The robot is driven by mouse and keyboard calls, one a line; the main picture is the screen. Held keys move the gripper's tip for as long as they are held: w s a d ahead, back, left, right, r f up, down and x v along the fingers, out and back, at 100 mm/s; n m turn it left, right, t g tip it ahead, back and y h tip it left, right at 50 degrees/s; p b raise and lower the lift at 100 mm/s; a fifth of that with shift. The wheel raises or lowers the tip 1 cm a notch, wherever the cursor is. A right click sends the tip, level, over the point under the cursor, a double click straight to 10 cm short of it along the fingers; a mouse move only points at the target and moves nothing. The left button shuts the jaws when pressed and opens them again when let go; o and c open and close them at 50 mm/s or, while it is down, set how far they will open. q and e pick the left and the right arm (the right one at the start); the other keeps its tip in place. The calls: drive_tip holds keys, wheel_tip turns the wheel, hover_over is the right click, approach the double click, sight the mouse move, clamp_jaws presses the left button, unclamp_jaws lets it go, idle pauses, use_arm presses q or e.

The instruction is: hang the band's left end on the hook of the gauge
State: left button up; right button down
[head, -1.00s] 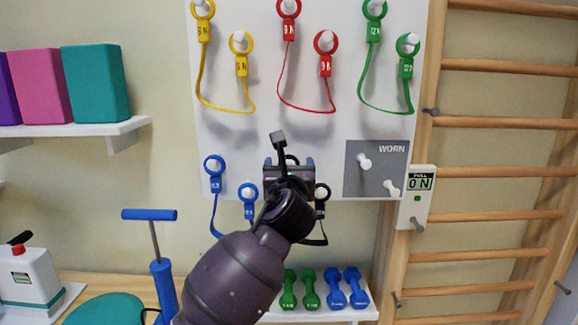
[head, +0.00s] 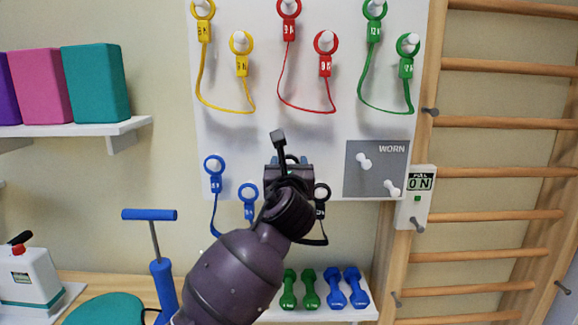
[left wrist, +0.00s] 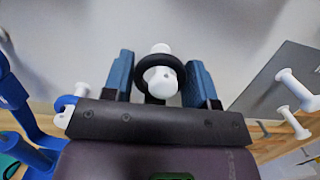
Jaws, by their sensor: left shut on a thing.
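The black band hangs on the white board. Its left end is a black ring (left wrist: 143,83), around a white peg (left wrist: 161,80) in the left wrist view. My left gripper (left wrist: 158,76) has its blue fingers shut on this ring, one on each side. In the head view my left gripper (head: 289,168) hides most of that end. The band's right end (head: 321,192) hangs on another peg, partly hidden by my arm. The gauge (head: 420,184) is a white box reading 0 N on the wooden frame, with a bare grey hook (head: 417,224) below.
Blue (head: 214,167), yellow (head: 241,43), red (head: 325,42) and green (head: 407,45) bands hang nearby. A grey WORN panel (head: 367,180) with two pegs lies between my gripper and the gauge. Dumbbells (head: 334,290) sit on a shelf below. Wall bars (head: 500,173) stand right.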

use_arm(q)
clamp_jaws()
drive_tip(key=shift+r, duration=0.5)
drive_tip(key=shift+s, duration=0.25)
idle(0.4)
drive_tip(key=shift+s, duration=1.95)
drive_tip(key=shift+s, duration=0.2)
drive_tip(key=shift+s, duration=1.4)
drive_tip(key=shift+f, duration=0.1)
